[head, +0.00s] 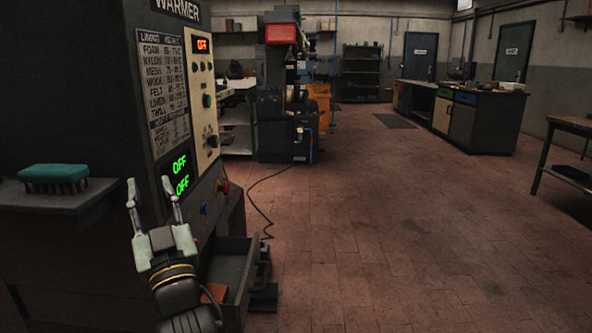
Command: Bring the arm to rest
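My gripper (151,190) is in the lower left of the head view, fingers pointing up. Its two fingers stand apart with nothing between them. It is in front of the dark warmer machine (100,110), close to its lower panel. I cannot tell whether it touches the machine. The warmer's three displays, one upper (203,44) and two lower (180,164), read OFF. Part of the lower panel is hidden behind my gripper.
A green brush (54,173) lies on a dark ledge (50,200) at the left. An open drawer (232,268) juts out below the warmer, right of my arm. A cable (262,190) runs over the floor. The tiled floor (400,220) to the right is clear.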

